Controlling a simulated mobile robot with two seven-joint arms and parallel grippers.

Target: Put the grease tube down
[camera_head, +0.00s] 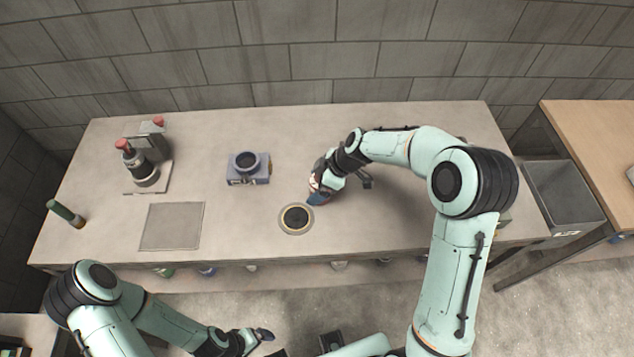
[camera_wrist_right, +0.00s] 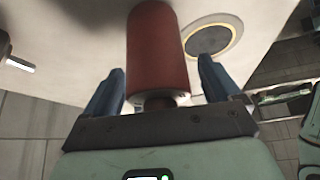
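A red tube (camera_wrist_right: 157,45) with a pale cap end lies between the fingers of my right gripper (camera_wrist_right: 160,85) in the right wrist view. A narrow gap shows between the tube and each finger, so the gripper looks open around it. In the head view, my right gripper (camera_head: 319,196) is low over the workbench, just right of the dark round ring. The tube is mostly hidden by the gripper there, and whether it rests on the bench is unclear. My left gripper (camera_head: 264,338) is at the bottom edge, in front of the bench, partly cut off.
The workbench (camera_head: 390,225) holds a dark ring (camera_head: 296,218), a blue-grey fixture (camera_head: 248,168), a red-topped machine (camera_head: 145,165), a square plate (camera_head: 172,226) and a green tube (camera_head: 66,213). A grey bin (camera_head: 565,195) stands to the right, beside a wooden table (camera_head: 590,130).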

